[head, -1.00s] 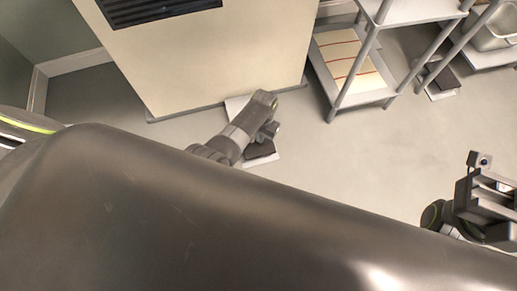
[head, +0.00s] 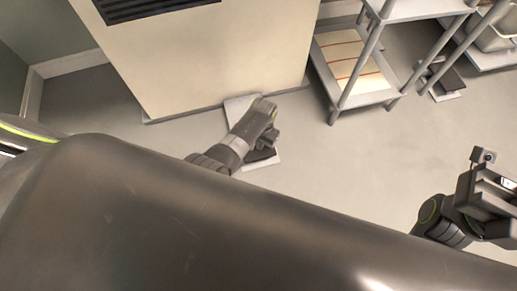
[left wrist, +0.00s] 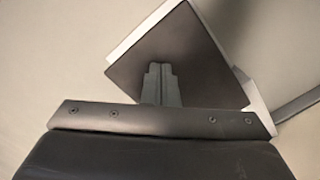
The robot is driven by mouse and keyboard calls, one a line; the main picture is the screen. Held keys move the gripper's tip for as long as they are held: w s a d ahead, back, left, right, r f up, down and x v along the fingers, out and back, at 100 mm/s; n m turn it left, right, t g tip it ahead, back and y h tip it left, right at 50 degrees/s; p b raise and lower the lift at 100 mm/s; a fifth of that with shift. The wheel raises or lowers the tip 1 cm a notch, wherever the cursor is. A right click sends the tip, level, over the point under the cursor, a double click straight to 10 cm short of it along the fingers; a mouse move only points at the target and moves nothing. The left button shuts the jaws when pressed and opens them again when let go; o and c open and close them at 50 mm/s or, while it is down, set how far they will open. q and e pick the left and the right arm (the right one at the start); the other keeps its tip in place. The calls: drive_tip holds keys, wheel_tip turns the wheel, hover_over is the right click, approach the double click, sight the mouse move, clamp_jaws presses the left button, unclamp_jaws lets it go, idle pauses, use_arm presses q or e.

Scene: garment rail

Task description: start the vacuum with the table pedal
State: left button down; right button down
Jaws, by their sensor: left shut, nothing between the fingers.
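A dark flat pedal on a pale base plate (head: 268,163) lies on the floor in front of the large beige unit, partly hidden under my left arm in the head view. In the left wrist view the dark brown pedal (left wrist: 190,45) fills the upper middle, with its pale plate showing at the edges. My left gripper (left wrist: 160,68) is shut and empty, its fingertips over the pedal's face; I cannot tell whether they touch it. My right gripper (head: 497,190) is at the right edge of the head view, away from the pedal; its fingers are unclear.
The beige unit (head: 210,55) with a dark grille stands behind the pedal. A shelf rack (head: 352,95) stands to its right, and a second dark pedal-like thing (head: 447,80) lies on the floor farther right. The floor between the rack and my right arm is clear.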

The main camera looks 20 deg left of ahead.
use_arm(q)
wheel_tip(320, 180, down, 3)
drive_tip(key=shift+f+b, duration=0.1)
drive_tip(key=shift+b, duration=0.85)
drive_tip(key=w, duration=0.1)
drive_tip(key=w+r, duration=0.1)
drive_tip(key=w, duration=0.1)
drive_tip(key=shift+d+r, duration=0.15)
drive_tip(key=shift+d, duration=0.1)
drive_tip(key=shift+w, duration=0.1)
drive_tip(key=shift+r, duration=0.1)
wheel_tip(320, 180, up, 17)
drive_tip(key=w+p, duration=0.1)
drive_tip(key=p, duration=1)
drive_tip(key=shift+w+d, duration=0.2)
